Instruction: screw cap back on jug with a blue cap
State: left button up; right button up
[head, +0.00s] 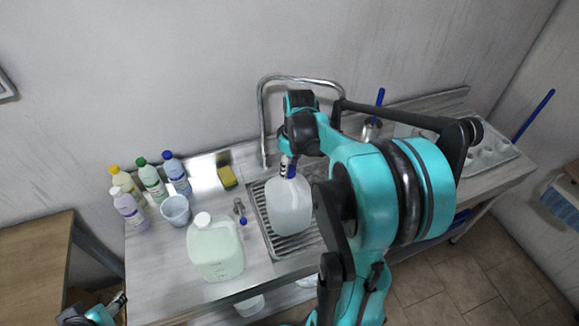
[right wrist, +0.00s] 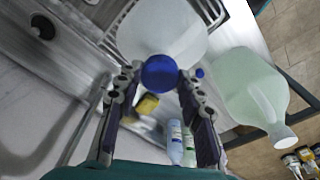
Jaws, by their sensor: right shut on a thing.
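The jug with the blue cap is a whitish, translucent jug (head: 289,207) standing upright on the ribbed drainer of the sink. It also shows in the right wrist view (right wrist: 165,30). My right gripper (head: 288,167) is above its neck. In the right wrist view its two fingers are shut on the blue cap (right wrist: 160,73), which lines up with the jug's top. The cap hides the neck, so I cannot tell whether it is seated or threaded. My left gripper (head: 117,304) shows only in part at the lower left edge of the head view, its jaws unclear.
A pale green jug with a white cap (head: 215,248) stands left of the sink. A curved faucet (head: 262,115) rises behind the sink.

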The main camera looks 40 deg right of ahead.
jog(key=m, duration=0.4)
jog(key=shift+a+m+h, duration=0.1)
jog(key=shift+m+h, duration=0.2)
jog(key=shift+m, duration=0.5)
jog(key=m, duration=0.3)
jog(key=shift+m+h, duration=0.3)
jog(key=shift+a+m, duration=0.1)
jog(key=shift+m, duration=1)
jog(key=shift+f+m+g+b, duration=0.1)
jog(key=shift+m+g+b, duration=0.2)
jog(key=shift+m, duration=0.7)
jog(key=m, duration=0.3)
jog(key=shift+m+h, duration=0.3)
jog(key=shift+m, duration=0.1)
